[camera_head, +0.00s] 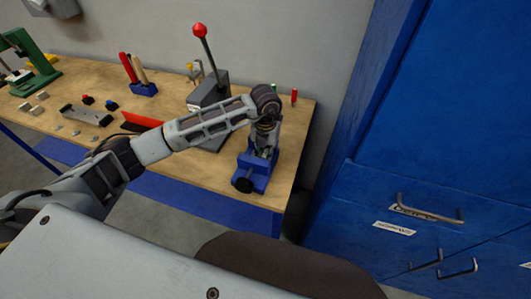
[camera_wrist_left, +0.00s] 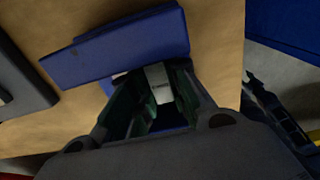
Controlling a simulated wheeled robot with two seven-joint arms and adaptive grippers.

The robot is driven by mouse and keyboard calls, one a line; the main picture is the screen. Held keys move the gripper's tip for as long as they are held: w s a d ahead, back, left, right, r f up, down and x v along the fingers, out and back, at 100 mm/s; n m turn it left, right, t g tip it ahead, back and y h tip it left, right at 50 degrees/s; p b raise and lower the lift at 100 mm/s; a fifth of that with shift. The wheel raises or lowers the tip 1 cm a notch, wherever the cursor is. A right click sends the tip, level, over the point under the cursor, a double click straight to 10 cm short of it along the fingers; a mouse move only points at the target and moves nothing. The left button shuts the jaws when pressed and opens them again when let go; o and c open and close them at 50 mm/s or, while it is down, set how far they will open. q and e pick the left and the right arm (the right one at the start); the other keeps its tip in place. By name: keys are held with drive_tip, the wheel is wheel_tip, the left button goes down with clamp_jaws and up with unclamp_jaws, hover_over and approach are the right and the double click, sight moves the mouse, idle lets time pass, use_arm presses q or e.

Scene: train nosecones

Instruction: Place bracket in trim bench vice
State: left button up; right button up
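The trim bench vice (camera_head: 257,172) is blue and stands at the right front corner of the wooden bench. Its blue body also shows in the left wrist view (camera_wrist_left: 120,45). My left gripper (camera_head: 264,145) points down over the vice jaws. In the left wrist view my left gripper's fingers (camera_wrist_left: 160,82) close in on both sides of a small silver bracket (camera_wrist_left: 159,83). The bracket is at the vice; whether it touches the jaws is hidden. My right gripper is not in view.
A grey press with a red-knobbed lever (camera_head: 207,95) stands just behind my left arm. A plier rack (camera_head: 144,89), a grey block (camera_head: 86,116) and several small parts lie to the left. A blue cabinet (camera_head: 430,120) stands right of the bench (camera_head: 230,180).

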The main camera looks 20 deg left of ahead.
sight(266, 152)
use_arm(q)
drive_tip(key=o, duration=0.4)
drive_tip(key=shift+r, duration=0.2)
wheel_tip(266, 152, up, 12)
drive_tip(key=shift+b, duration=0.55)
idle(0.6)
